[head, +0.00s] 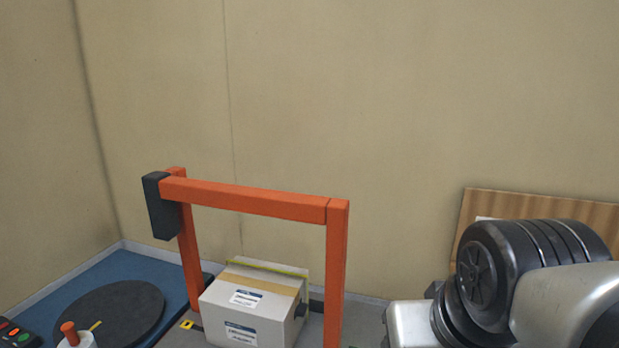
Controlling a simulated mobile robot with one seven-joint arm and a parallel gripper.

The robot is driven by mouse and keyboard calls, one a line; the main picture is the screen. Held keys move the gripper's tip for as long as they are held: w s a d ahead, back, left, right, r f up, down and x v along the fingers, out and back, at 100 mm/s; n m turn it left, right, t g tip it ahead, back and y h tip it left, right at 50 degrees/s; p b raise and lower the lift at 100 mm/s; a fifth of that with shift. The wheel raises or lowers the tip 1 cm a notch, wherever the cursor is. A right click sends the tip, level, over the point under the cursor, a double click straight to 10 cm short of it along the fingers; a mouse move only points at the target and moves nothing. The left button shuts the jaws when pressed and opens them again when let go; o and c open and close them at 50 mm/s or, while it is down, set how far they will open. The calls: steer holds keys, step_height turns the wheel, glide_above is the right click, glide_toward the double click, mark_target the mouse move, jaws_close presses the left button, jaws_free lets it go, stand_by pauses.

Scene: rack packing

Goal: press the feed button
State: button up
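A dark control box (30,341) with small coloured buttons, red and green among them, sits at the bottom left corner, partly cut off by the picture edge. No label is readable, so I cannot tell which button is the feed button. My arm shows at the lower right as black joint rings and silver links, far from the control box. The fingers of my gripper are out of the picture.
A white cylinder with an orange-red top (69,330) stands beside the control box. A dark round turntable (122,308) lies on a blue surface (60,300). An orange frame (250,199) stands over a labelled carton (250,310). A brown board (540,206) is behind my arm.

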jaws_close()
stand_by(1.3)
